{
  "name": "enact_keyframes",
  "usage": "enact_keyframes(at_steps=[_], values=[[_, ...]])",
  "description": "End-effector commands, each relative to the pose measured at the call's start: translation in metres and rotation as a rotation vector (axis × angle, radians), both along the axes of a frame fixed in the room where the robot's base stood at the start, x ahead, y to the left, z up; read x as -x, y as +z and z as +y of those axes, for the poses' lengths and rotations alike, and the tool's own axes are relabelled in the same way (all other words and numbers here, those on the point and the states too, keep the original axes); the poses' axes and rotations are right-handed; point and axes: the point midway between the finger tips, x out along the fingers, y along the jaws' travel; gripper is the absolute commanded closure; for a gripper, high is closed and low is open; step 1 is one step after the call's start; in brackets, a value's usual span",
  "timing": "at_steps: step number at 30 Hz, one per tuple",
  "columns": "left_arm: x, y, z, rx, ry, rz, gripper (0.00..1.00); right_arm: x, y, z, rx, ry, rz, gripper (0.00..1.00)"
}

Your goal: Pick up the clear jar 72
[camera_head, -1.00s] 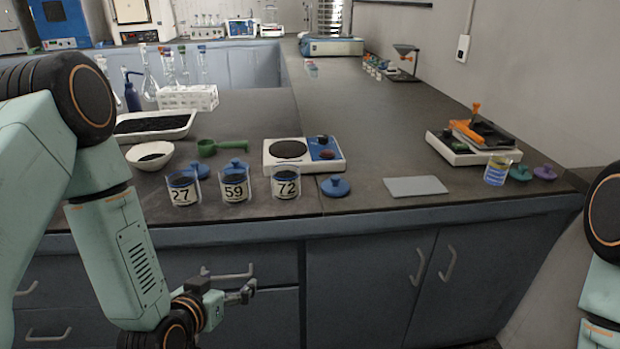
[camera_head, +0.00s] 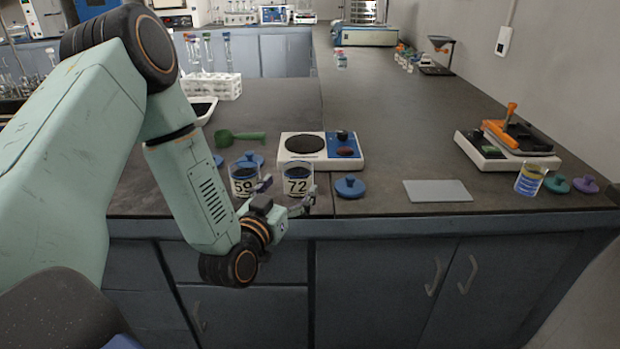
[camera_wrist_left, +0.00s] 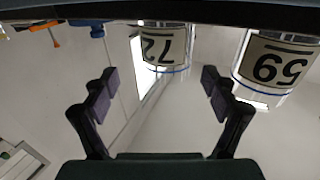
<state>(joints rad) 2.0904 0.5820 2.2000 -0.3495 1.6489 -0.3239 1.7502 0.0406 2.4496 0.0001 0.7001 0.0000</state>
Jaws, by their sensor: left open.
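My right gripper is not in view.
Jar 59 (camera_head: 244,180) stands close on the left of jar 72 and also shows in the wrist view (camera_wrist_left: 277,62). A hotplate balance (camera_head: 320,150) is behind, a green scoop (camera_head: 240,137) behind left. A grey mat (camera_head: 437,191) lies right, with clear bench around it.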

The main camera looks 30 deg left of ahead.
Motion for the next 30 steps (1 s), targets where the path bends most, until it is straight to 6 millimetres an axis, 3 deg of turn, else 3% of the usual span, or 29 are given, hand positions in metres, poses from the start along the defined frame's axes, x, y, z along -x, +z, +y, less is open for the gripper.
enact_keyframes(at_steps=[16, 25, 30], values=[[-0.066, -0.007, 0.014, 0.0, 0.002, 0.0, 0.14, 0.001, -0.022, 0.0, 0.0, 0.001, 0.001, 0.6], [-0.072, -0.006, 0.012, 0.002, 0.0, 0.002, 0.15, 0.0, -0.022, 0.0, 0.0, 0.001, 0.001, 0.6], [-0.071, -0.006, 0.012, 0.002, 0.0, 0.003, 0.3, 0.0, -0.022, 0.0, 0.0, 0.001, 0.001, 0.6]])
